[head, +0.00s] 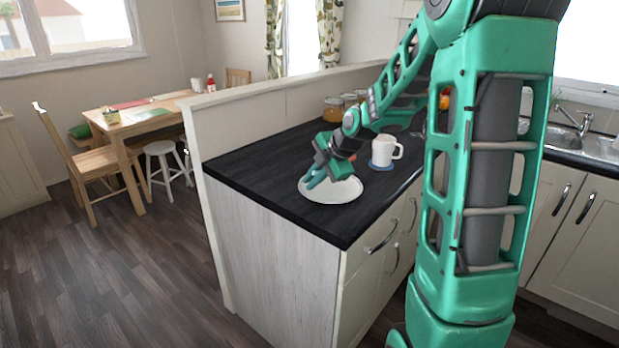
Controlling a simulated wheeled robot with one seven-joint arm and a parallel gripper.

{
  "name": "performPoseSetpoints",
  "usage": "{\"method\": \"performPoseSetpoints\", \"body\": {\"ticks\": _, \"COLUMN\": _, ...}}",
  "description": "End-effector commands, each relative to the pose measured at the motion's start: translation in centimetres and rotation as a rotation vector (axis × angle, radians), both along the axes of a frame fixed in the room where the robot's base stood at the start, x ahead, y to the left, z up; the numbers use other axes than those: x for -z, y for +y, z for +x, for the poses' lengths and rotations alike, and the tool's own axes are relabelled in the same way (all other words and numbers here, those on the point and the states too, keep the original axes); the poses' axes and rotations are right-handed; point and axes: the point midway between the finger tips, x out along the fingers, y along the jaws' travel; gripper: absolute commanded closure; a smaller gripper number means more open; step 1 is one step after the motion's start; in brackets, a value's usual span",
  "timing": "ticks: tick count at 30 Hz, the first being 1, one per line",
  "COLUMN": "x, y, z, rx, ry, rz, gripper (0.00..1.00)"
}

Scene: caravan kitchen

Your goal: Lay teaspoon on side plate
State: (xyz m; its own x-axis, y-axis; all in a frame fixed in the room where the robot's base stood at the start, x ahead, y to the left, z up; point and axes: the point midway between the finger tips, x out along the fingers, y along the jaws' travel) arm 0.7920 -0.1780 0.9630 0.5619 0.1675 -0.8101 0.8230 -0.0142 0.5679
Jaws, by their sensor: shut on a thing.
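The white side plate (335,192) lies on the dark worktop near its front left corner. My gripper (314,181) is low over the left part of the plate, pointing down and to the left. It is shut on a thin thing that I take to be the teaspoon, which is too small and too covered by the fingers to make out. I cannot tell whether the teaspoon touches the plate.
A white mug (384,150) stands on a blue coaster (380,167) just right of the plate. Several jars (334,109) stand behind my arm by the low partition (290,98). The dark worktop (264,169) left of the plate is clear.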

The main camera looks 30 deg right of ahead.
Motion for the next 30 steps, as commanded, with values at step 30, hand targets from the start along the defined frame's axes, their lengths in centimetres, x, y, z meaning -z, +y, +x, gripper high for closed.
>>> {"method": "performPoseSetpoints", "body": {"ticks": 30, "x": -1.4, "y": -0.3, "z": -1.0, "rx": 0.001, "ry": -0.003, "rz": -0.002, "gripper": 0.68}}
